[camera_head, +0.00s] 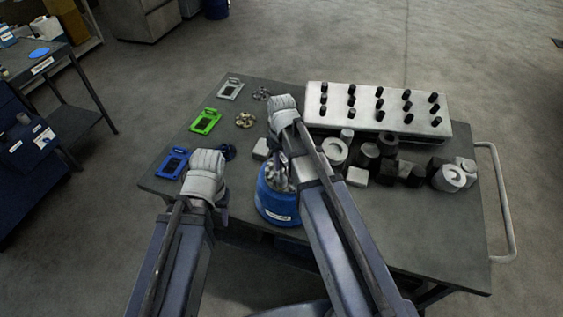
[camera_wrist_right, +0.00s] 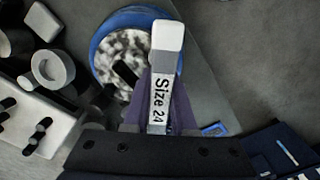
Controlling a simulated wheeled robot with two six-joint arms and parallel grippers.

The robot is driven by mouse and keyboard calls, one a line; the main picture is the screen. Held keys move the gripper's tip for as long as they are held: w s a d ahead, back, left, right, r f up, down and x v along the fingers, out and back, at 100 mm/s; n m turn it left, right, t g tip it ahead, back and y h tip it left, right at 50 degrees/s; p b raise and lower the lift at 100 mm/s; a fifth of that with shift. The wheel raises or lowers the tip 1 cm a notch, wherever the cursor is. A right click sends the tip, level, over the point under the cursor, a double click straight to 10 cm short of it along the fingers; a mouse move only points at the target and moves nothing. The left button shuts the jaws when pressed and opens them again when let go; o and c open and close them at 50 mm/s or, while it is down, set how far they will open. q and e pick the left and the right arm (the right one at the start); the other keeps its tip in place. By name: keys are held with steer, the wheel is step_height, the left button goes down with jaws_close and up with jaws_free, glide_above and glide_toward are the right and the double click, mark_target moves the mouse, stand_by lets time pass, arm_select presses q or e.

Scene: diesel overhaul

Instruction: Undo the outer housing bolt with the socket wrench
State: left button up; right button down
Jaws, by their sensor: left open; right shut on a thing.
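The blue round housing (camera_head: 270,207) stands near the table's front edge, partly hidden by my right forearm. In the right wrist view the housing (camera_wrist_right: 99,68) has a blue rim and a speckled grey top, with a black bolt-like peg (camera_wrist_right: 125,73) standing on it. My right gripper (camera_head: 284,106) is above the table, beyond the housing. In the wrist view the right gripper (camera_wrist_right: 162,88) is shut on a pale tool labelled "Size 24" (camera_wrist_right: 167,45), apparently the socket wrench. Its working end is not clear. My left gripper (camera_head: 206,168) is open and empty, left of the housing.
A pale block with several black pegs (camera_head: 345,94) stands at the back right. Several grey and black cylinders and blocks (camera_head: 370,150) crowd in front of it. Blue (camera_head: 174,163), green (camera_head: 205,121) and grey (camera_head: 230,89) plates lie at the left. The table's right front is clear.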

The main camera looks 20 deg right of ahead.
steer(key=n, duration=0.8)
steer(key=shift+n, duration=0.3)
steer(key=n, duration=0.8)
steer(key=shift+r, duration=0.1)
steer(key=n, duration=0.6)
steer(key=shift+s+n, duration=0.1)
steer(key=shift+n, duration=0.3)
steer(key=n, duration=0.6)
steer(key=shift+r+p, duration=0.9)
steer(key=shift+p, duration=0.1)
steer(key=shift+f, duration=0.1)
